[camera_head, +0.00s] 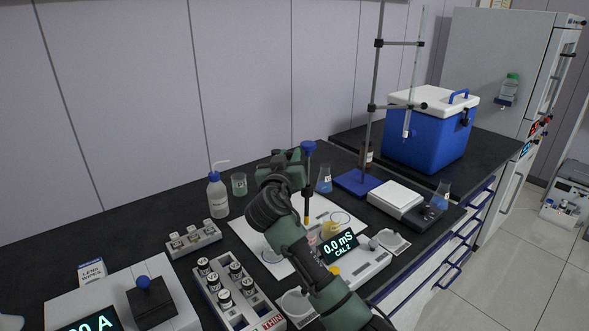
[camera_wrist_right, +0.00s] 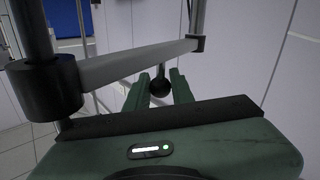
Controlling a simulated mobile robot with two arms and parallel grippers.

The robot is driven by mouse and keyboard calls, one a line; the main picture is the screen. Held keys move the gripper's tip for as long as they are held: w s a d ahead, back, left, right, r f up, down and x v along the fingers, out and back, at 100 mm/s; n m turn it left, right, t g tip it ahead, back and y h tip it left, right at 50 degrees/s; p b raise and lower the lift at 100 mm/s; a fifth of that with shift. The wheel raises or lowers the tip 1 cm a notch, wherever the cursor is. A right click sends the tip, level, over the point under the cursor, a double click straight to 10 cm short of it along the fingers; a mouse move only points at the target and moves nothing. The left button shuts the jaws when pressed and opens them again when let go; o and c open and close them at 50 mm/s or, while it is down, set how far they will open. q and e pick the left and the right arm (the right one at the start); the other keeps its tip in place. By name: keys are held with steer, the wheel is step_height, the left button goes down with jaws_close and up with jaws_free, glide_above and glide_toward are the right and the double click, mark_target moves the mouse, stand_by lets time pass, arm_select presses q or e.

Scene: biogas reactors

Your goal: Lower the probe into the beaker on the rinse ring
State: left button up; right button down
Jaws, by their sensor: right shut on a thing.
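The probe (camera_head: 308,185) is a dark upright rod with a blue cap and an amber tip, just right of my right gripper (camera_head: 287,168). Its tip hangs over the white mat (camera_head: 246,232). In the right wrist view my right gripper (camera_wrist_right: 160,87) is closed around a dark ball knob (camera_wrist_right: 160,84), in front of a grey bar (camera_wrist_right: 130,65) with a black collar. My left gripper is out of view.
A meter (camera_head: 340,247) reads 0.0 mS, CAL 2. Vial racks (camera_head: 237,292) lie left of my arm. A tall stand (camera_head: 371,130) rises at right.

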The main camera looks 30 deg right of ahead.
steer(key=shift+w+a+f+m+g+h+b, duration=0.15)
steer(key=shift+a+f+m+g+h+b, duration=0.1)
steer(key=shift+a+m+g+h+b, duration=0.5)
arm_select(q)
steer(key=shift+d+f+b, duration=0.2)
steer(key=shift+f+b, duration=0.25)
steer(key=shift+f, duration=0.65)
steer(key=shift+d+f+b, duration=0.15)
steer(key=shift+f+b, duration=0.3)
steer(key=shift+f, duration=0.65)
arm_select(e)
steer(key=shift+a+r+m+g+h, duration=0.1)
steer(key=shift+r+m+g+h, duration=0.15)
steer(key=shift+r+g+h, duration=0.15)
steer(key=c, duration=1.2)
jaws_free()
steer(key=shift+w, duration=0.1)
steer(key=shift+f, duration=0.1)
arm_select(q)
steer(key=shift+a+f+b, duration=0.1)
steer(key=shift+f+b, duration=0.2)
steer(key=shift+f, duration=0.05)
arm_select(e)
steer(key=v, duration=0.8)
